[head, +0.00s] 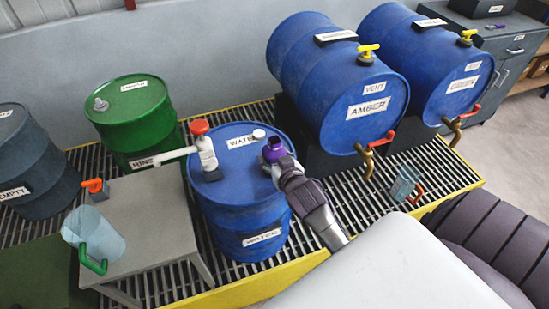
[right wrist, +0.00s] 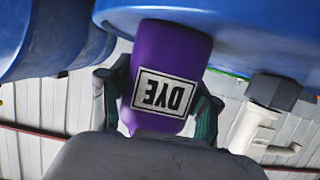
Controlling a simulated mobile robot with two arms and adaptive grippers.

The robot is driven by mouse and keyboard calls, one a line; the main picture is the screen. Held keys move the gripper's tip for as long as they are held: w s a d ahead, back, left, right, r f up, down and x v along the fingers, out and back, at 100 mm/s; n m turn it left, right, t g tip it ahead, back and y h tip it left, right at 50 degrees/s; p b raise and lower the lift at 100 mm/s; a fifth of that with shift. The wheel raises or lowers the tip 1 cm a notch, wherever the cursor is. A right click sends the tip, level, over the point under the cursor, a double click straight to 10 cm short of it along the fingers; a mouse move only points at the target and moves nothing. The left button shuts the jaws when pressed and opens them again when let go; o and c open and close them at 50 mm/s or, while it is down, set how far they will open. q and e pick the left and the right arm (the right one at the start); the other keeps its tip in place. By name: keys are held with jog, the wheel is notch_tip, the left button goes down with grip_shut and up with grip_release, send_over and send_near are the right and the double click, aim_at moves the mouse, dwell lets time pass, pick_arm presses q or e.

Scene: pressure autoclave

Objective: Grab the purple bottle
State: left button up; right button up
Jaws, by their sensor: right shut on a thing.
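The purple bottle (right wrist: 170,55) carries a white label reading DYE, which appears upside down in the right wrist view. My right gripper (right wrist: 160,105) is shut on it, one finger on each side. In the head view the purple bottle (head: 273,150) shows at the tip of my right gripper (head: 277,168), over the right part of the top of the blue WATER drum (head: 240,190). I cannot tell whether the bottle touches the drum top. My left gripper is not in view.
A white pump with a red cap (head: 199,128) stands on the WATER drum, beside a small white cap (head: 259,134). A grey table (head: 150,215) holds a clear jug (head: 95,235). The AMBER drum (head: 340,85) lies on its side at the back right. A green drum (head: 135,115) stands left.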

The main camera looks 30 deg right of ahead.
jog(key=c, duration=0.4)
jog(key=shift+r, duration=0.15)
